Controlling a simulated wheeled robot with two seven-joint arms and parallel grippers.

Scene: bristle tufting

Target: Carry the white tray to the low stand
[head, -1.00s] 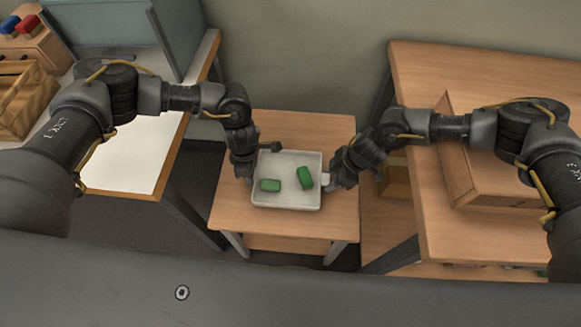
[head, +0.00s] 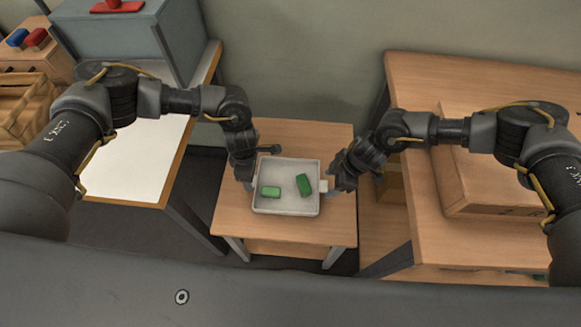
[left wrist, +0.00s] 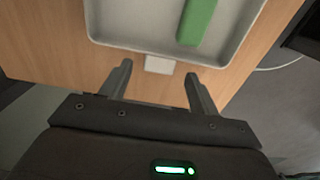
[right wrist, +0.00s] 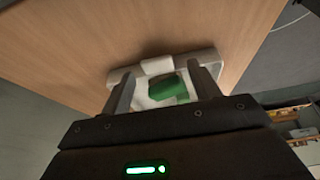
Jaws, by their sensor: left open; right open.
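The white tray (head: 286,210) rests on the low stand (head: 240,222), a small wooden table. Neither gripper clasps a handle.
A wooden table (head: 400,80) with a cardboard box (head: 470,185) stands to the right. At left is a white-topped table (head: 130,165) with a grey-blue cabinet (head: 105,40). The low stand's top around the tray is clear.

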